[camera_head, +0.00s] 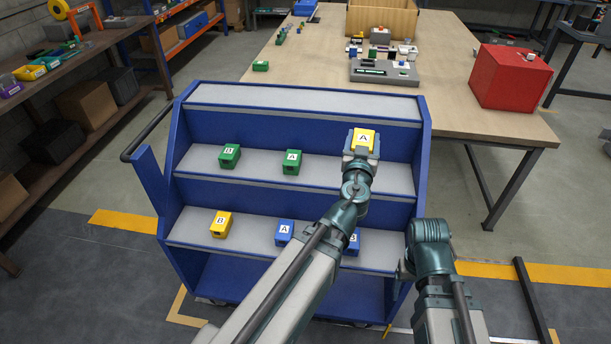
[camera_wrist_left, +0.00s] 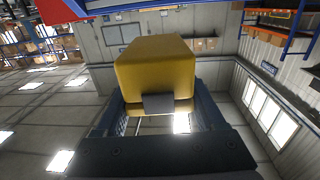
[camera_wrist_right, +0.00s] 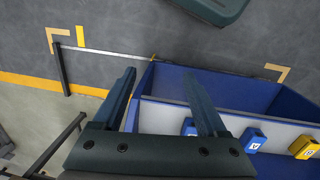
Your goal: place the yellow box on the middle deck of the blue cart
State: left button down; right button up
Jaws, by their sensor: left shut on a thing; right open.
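My left gripper (camera_head: 361,155) is shut on the yellow box (camera_head: 364,140) marked A. The box also fills the middle of the left wrist view (camera_wrist_left: 155,65), between the fingers. In the head view the box appears over the right end of the middle deck (camera_head: 330,171) of the blue cart (camera_head: 424,150). I cannot tell whether it touches the cart. Two green boxes, B (camera_head: 229,156) and A (camera_head: 291,162), sit on that deck, to the left. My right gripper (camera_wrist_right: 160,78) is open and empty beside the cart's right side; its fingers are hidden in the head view.
The lower deck holds a yellow box B (camera_head: 220,224), a blue box A (camera_head: 284,233) and a blue box partly behind my left arm (camera_head: 354,243). The top deck (camera_head: 300,97) is empty. A table (camera_head: 450,115) with a red box (camera_head: 508,78) stands behind the cart.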

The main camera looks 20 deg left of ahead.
pick_arm(q)
jog(key=shift+a+f+b, duration=0.1)
jog(key=shift+f+b, duration=0.2)
jog(key=shift+f, duration=0.15)
pick_arm(e)
jog(key=shift+o, duration=1.1)
jog(key=shift+f, duration=0.45)
jog(key=shift+o, duration=0.4)
notch_tip(320, 180, down, 17)
jog(key=b, duration=1.7)
pick_arm(q)
jog(key=a+f, duration=0.2)
jog(key=f, duration=0.6)
jog(key=a+f+y, duration=0.1)
jog(key=a+f, duration=0.2)
jog(key=f, duration=0.5)
jog(key=shift+w+f+n, duration=0.35)
jog(key=shift+f+n, duration=0.05)
pick_arm(e)
jog(key=shift+r, duration=0.15)
